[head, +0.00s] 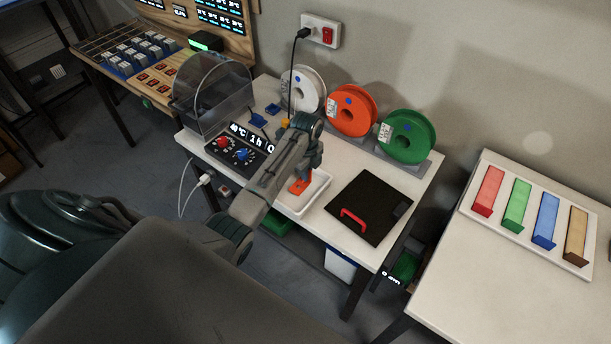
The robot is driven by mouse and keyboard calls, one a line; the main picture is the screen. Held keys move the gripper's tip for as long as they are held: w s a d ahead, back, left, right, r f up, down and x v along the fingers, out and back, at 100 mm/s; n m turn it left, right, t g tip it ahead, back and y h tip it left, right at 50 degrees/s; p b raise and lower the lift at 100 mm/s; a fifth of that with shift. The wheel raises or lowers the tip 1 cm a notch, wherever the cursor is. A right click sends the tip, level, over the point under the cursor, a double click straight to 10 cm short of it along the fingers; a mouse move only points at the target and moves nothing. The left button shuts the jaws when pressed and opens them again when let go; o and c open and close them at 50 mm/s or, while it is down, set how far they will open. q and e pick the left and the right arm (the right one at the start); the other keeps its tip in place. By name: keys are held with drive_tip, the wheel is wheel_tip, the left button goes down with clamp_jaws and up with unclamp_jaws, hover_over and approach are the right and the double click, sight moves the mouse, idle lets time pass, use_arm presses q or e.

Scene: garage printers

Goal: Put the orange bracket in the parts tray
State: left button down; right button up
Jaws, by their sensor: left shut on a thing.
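The orange bracket (299,186) hangs from my left gripper (305,172), which is shut on it and points down. The white parts tray (318,190) stands on the white table directly below the bracket. The bracket shows against the inside of the tray; I cannot tell whether it touches the tray floor. My left arm hides the tray's left part. My right gripper is not in view.
A black plate (368,204) with a red handle lies right of the tray. White, orange (352,110) and green spools stand behind. A clear-domed dryer (213,95) with knobs is at the left.

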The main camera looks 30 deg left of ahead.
use_arm(q)
drive_tip(key=shift+w+a, duration=0.3)
drive_tip(key=shift+a, duration=0.05)
wheel_tip(320, 180, down, 2)
drive_tip(key=shift+d+f+p, duration=0.1)
drive_tip(key=shift+f+p, duration=0.1)
drive_tip(key=shift+p, duration=0.45)
drive_tip(key=shift+f, duration=0.6)
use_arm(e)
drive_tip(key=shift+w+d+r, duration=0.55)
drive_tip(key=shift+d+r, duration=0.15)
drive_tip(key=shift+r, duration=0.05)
use_arm(q)
drive_tip(key=c, duration=1.6)
unclamp_jaws()
drive_tip(key=shift+f, duration=0.1)
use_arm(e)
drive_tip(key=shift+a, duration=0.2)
